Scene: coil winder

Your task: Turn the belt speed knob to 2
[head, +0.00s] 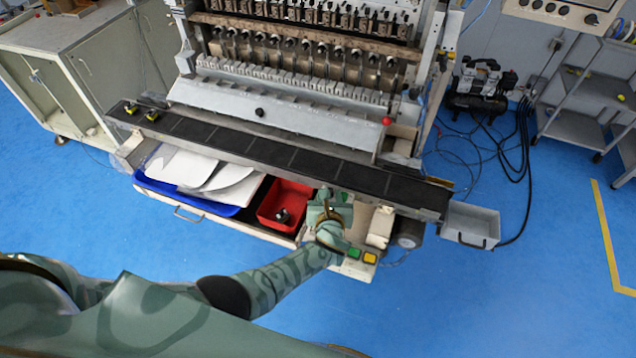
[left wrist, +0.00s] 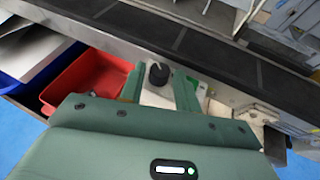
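The belt speed knob (left wrist: 159,74) is a dark round knob with a pale pointer mark, on a light panel (left wrist: 152,97) in the left wrist view. Its number scale is not readable. My left gripper (left wrist: 159,88) is open, with one finger on each side of the knob and a visible gap to it; I cannot tell how deep the fingertips reach. In the head view my left gripper (head: 330,203) is over the control panel (head: 350,268) below the belt, and it hides the knob. My right gripper is not in view.
The black belt (head: 290,157) runs just behind the gripper. A red bin (head: 270,204) with a small dark object is to its left, beside a blue tray (head: 225,209). Green (head: 354,253) and yellow (head: 370,258) buttons are in front. A grey box (head: 470,224) is at right.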

